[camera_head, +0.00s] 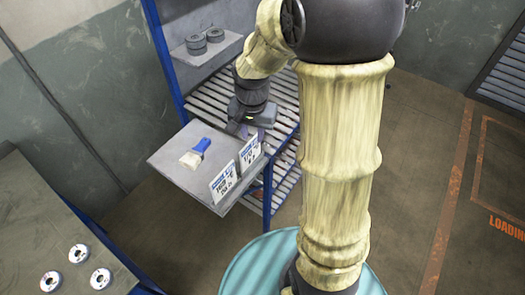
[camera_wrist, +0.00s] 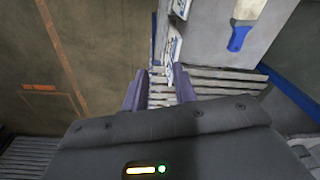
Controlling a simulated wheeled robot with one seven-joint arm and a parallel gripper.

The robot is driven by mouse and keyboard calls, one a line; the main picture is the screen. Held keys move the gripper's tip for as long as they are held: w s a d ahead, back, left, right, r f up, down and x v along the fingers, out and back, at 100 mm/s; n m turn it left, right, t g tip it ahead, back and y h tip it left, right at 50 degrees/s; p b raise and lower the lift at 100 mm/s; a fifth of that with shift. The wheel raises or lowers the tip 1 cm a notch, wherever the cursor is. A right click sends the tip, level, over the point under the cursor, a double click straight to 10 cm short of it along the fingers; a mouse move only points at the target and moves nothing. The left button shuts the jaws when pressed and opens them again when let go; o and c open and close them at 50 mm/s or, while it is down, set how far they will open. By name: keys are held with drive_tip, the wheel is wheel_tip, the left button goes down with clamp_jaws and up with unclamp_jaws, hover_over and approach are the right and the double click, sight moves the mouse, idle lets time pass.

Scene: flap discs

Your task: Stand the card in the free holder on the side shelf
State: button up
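Two white cards with blue print stand upright along the front edge of the grey side shelf (camera_head: 172,158): a nearer card (camera_head: 223,184) and a farther card (camera_head: 249,152). Their holders are too small to make out. My gripper (camera_head: 251,131) is just behind the farther card, above the shelf's right end. In the wrist view my gripper (camera_wrist: 159,72) has its two purple fingers apart, with slats visible between them. The farther card (camera_wrist: 173,47) is just beyond the fingertips, seen nearly edge-on; I cannot tell whether it touches them. The nearer card (camera_wrist: 181,8) is past it.
A blue-handled brush (camera_head: 201,146) lies on the side shelf. The blue-framed rack (camera_head: 165,62) has slatted shelves, and dark disc stacks (camera_head: 195,45) sit on an upper shelf. A table (camera_head: 40,225) with three discs (camera_head: 79,253) is at lower left. A teal round top (camera_head: 240,265) is below my arm.

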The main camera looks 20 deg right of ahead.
drive_tip(key=s+n+t, duration=0.1)
drive_tip(key=s+n, duration=0.5)
drive_tip(key=s, duration=0.3)
drive_tip(key=shift+s+f+n+t, duration=0.15)
drive_tip(key=shift+s+n+t, duration=0.15)
drive_tip(key=shift+n, duration=0.1)
drive_tip(key=shift+d, duration=0.1)
drive_tip(key=shift+f+b, duration=0.35)
